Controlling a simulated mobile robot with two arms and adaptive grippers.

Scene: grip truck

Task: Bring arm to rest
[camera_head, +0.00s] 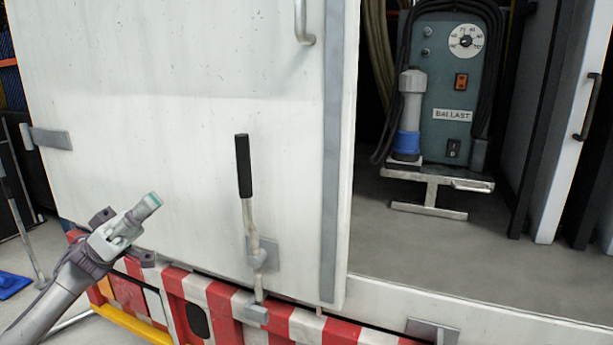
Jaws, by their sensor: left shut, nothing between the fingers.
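My left gripper (148,207) is in the lower left of the head view, its arm coming in from the bottom left corner. Its fingers are shut with nothing between them and point up and to the right. It is in front of the white truck door (180,130), and I cannot tell how far from it. The door's lever with a black grip (243,166) stands nearly upright to the right of the gripper, apart from it. My right gripper is not in view.
The truck bay on the right is open and holds a grey-blue ballast box (451,85) with a dial and cables. Below the door runs a red and white striped bumper (282,324). A yellow bar (135,326) lies at the lower left. A grey handle (304,24) is at the top.

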